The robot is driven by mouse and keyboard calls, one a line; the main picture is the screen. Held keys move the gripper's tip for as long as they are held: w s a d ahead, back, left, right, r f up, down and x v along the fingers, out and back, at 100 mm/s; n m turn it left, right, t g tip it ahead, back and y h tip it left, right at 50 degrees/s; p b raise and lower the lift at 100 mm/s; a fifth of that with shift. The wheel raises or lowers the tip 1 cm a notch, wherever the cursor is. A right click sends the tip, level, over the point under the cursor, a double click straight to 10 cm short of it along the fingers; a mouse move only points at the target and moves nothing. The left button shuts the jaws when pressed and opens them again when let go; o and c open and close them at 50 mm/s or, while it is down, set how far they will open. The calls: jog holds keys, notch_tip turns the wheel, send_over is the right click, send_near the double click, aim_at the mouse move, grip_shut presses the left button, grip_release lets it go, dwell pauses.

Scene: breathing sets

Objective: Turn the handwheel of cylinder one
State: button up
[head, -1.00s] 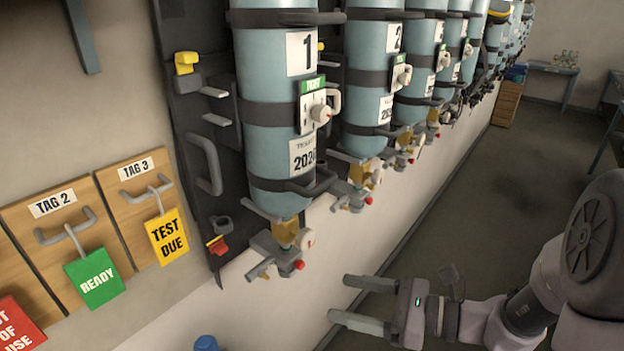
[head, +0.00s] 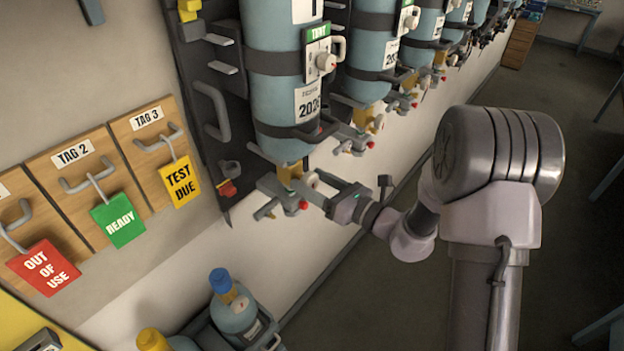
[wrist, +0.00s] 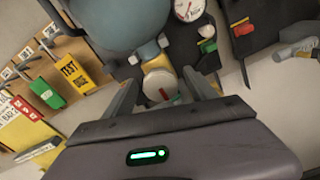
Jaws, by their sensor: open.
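Cylinder one (head: 285,95) is a blue-grey bottle strapped upright to the dark wall rack, valve end down. Its brass valve (head: 289,172) sits below, with a red-tipped fitting. The round cream handwheel (wrist: 159,86) with a red mark faces my wrist camera. My gripper (head: 316,185) is open at the valve. In the wrist view its fingers (wrist: 160,82) stand on either side of the handwheel. I cannot tell whether they touch it. In the head view the fingers partly cover the handwheel.
More cylinders (head: 365,45) hang in a row to the right, their valves close by. Tag boards with a red OUT OF USE (head: 46,268), green READY (head: 118,219) and yellow TEST DUE tag (head: 180,182) are left. A blue-capped bottle (head: 234,308) stands below. The floor at right is open.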

jog(key=shift+w+a, duration=0.1)
jog(key=c, duration=1.4)
jog(key=shift+f+n+b, duration=0.1)
jog(key=shift+n+b, duration=0.2)
jog(key=shift+b, duration=0.2)
jog(key=n+b, duration=0.2)
jog(key=shift+f+b, duration=0.2)
jog(key=shift+b, duration=0.2)
jog(key=n+b, duration=0.4)
jog(key=b, duration=0.2)
jog(key=n+b, duration=0.4)
jog(key=b, duration=0.2)
jog(key=shift+a, duration=0.1)
jog(key=shift+r+n+b, duration=0.15)
jog(key=shift+n+b, duration=0.45)
jog(key=shift+b, duration=0.2)
